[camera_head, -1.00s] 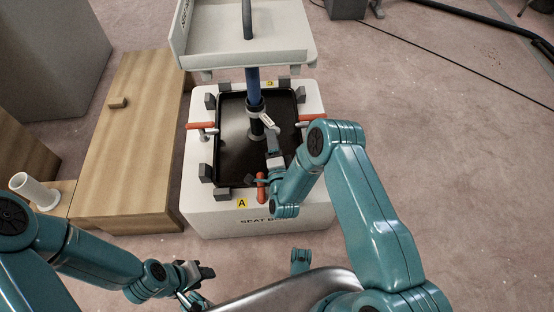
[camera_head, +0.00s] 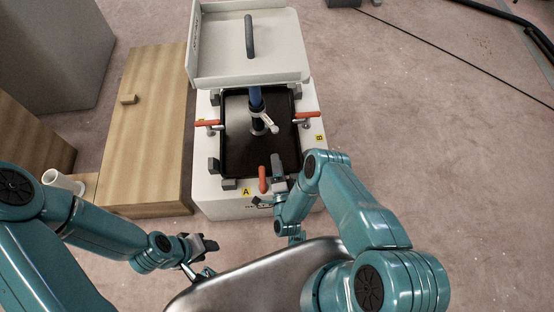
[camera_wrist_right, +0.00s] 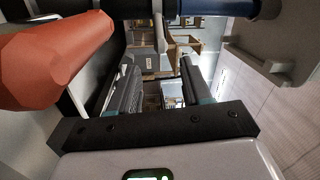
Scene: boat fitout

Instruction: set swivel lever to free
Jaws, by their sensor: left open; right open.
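A pale grey swivel lever (camera_head: 268,122) sticks out from the collar of the dark-blue post (camera_head: 256,98), pointing toward the front right. In the right wrist view a pale lever-like part (camera_wrist_right: 160,33) shows ahead, between the finger lines. My right gripper (camera_head: 277,168) is open and empty, over the front edge of the box, short of the lever and beside the front orange handle (camera_head: 263,180). In the right wrist view that orange handle (camera_wrist_right: 50,60) is close at left. My left gripper (camera_head: 207,256) is open and empty, low at front left, away from the box.
The white seat box (camera_head: 226,207) has a black recessed tray (camera_head: 237,160) and orange clamp handles at left (camera_head: 206,122) and right (camera_head: 308,115). The white seat (camera_head: 265,70) overhangs the back. A wooden cabinet (camera_head: 150,140) stands at left.

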